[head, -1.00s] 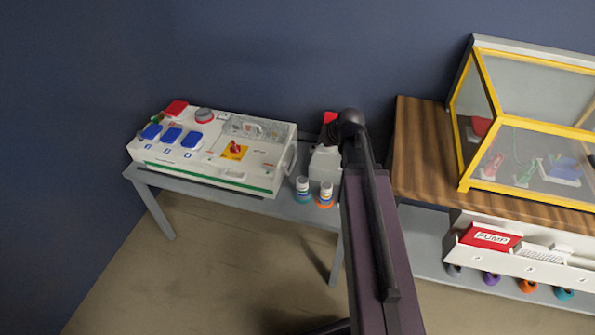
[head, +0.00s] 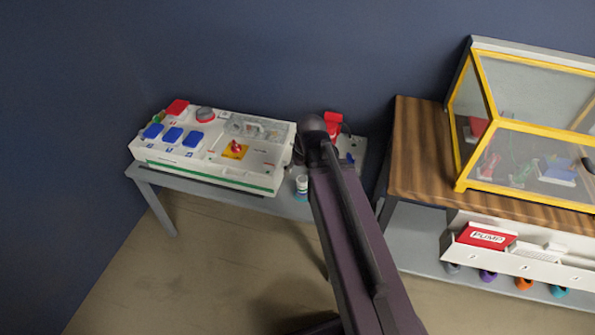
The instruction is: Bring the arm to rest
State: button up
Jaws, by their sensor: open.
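My arm's dark link (head: 350,225) rises from the bottom of the head view toward the middle, with its rounded black joint (head: 314,128) at the top. It passes in front of the right end of the grey table. My gripper cannot be made out in this view. A small dark shape shows at the far right edge, too cut off to identify. The white socket box (head: 215,150) lies on the grey table (head: 290,206) at left, with blue covers, a red cover and a red knob on a yellow plate.
A small white bottle (head: 301,187) stands beside the box, left of my arm. A red-topped device (head: 333,122) is partly hidden behind the joint. A yellow-framed clear case (head: 525,140) stands on the wooden bench (head: 418,150). Below is a white rack (head: 535,262) with a PUMP box.

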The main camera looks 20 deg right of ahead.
jog(key=shift+s+a, duration=0.3)
jog(key=s+a+m+g+h, duration=0.1)
jog(key=s+a+g, duration=0.1)
jog(key=s+a, duration=0.25)
notch_tip(320, 180, up, 14)
jog(key=d+p, duration=0.1)
jog(key=p, duration=1.3)
jog(key=shift+f, duration=0.15)
dwell(1.5)
